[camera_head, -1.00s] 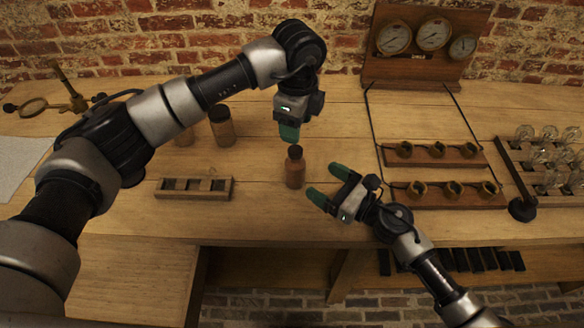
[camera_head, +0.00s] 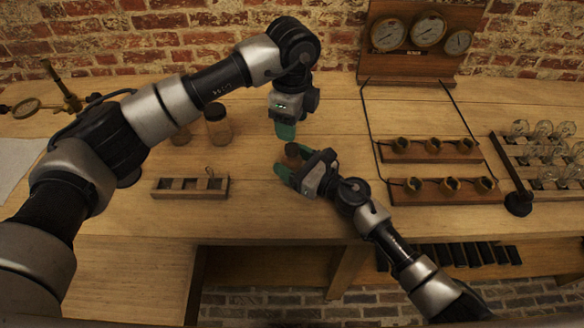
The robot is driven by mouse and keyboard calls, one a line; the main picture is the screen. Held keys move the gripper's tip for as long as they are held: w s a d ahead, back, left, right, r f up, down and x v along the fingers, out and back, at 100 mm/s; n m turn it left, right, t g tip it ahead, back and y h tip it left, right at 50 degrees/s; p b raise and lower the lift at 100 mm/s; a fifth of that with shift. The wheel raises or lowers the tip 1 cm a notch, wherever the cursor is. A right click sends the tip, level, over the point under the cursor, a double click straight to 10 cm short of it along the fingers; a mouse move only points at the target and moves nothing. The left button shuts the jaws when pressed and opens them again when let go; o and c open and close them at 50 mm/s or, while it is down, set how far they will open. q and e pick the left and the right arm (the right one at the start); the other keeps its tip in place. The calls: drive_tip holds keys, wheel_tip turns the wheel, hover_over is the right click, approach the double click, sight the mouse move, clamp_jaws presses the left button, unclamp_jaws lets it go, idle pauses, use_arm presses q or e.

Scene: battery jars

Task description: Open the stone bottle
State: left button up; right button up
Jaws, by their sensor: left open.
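The brown stone bottle (camera_head: 291,160) with a dark top stands upright near the middle of the table. My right gripper (camera_head: 290,165) is at the bottle from the lower right, with a green finger in front of it, and hides most of its body. I cannot tell whether its fingers press on the bottle. My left gripper (camera_head: 285,131) points down just above and slightly left of the bottle's top. It is open, and nothing shows between its fingers.
Two brown jars (camera_head: 218,126) stand behind on the left, one partly behind my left arm. A small wooden rack (camera_head: 190,194) lies left of the bottle. Cup racks (camera_head: 432,159), a glass-bulb rack (camera_head: 507,150) and a gauge board (camera_head: 408,67) are on the right.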

drive_tip(key=c, duration=0.9)
use_arm(q)
drive_tip(key=shift+o, duration=0.5)
use_arm(e)
drive_tip(key=shift+c, duration=0.6)
use_arm(q)
drive_tip(key=shift+o, duration=0.4)
drive_tip(key=shift+s+d+r+m+h, duration=0.1)
drive_tip(key=shift+d+m+h, duration=0.2)
drive_tip(key=shift+d+m, duration=0.25)
drive_tip(key=s+d+r+m+t+h, duration=0.2)
drive_tip(key=s+d+r+m+h, duration=0.95)
drive_tip(key=m+h, duration=0.75)
drive_tip(key=w+a+n+t, duration=0.2)
drive_tip(key=n+t, duration=0.1)
drive_tip(key=t, duration=0.4)
drive_tip(key=t+y, duration=0.4)
drive_tip(key=y, duration=1.2)
approach(291, 150)
drive_tip(key=shift+n, duration=0.35)
drive_tip(key=x, duration=1)
drive_tip(key=shift+w+f, duration=0.15)
drive_tip(key=shift+w, duration=0.15)
